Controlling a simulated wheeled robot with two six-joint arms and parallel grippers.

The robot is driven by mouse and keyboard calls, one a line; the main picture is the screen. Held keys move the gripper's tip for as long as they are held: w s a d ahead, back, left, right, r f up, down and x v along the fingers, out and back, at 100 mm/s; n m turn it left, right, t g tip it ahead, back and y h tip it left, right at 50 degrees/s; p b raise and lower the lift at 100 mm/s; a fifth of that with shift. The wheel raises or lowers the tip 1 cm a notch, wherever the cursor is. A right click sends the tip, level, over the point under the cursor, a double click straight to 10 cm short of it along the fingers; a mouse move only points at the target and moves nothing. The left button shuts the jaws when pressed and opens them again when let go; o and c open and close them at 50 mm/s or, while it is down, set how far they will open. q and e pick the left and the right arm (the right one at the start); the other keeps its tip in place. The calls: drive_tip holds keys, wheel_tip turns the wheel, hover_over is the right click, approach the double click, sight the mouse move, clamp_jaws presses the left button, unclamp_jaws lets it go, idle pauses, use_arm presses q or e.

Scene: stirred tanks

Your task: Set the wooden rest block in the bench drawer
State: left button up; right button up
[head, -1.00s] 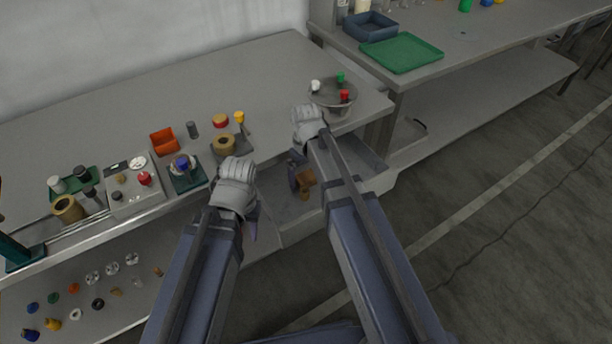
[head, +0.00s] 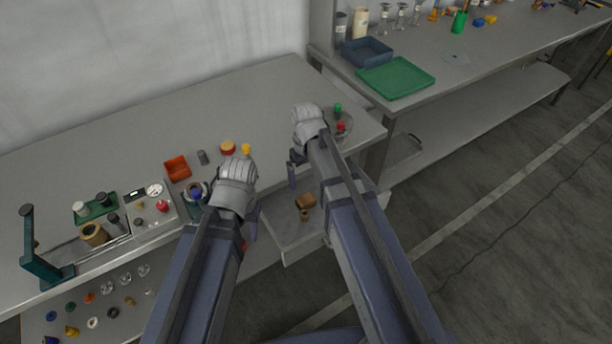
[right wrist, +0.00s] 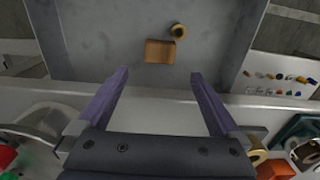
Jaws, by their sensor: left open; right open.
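The wooden rest block (head: 306,201) is brown and lies on the floor of the open bench drawer (head: 283,243). The right wrist view shows the block (right wrist: 160,51) whole, flat on the grey drawer floor (right wrist: 100,40). My right gripper (head: 293,170) is open and empty above the drawer. In the right wrist view its two fingers (right wrist: 160,74) are apart, with the block beyond their tips and touching neither. My left gripper (head: 247,228) is open at the left of the drawer, its fingers partly hidden by its arm.
The bench top (head: 130,145) carries an orange bin (head: 177,167) and a grey instrument box (head: 150,212). A round grey dish with coloured caps is partly behind my right arm. Small parts fill the lower shelf.

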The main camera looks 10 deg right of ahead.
drive_tip(key=s+a, duration=0.3)
drive_tip(key=s, duration=0.4)
drive_tip(key=s+a+h, duration=0.1)
drive_tip(key=s+a, duration=0.3)
drive_tip(key=s, duration=0.3)
drive_tip(key=shift+s+r, duration=0.35)
drive_tip(key=shift+r, duration=0.05)
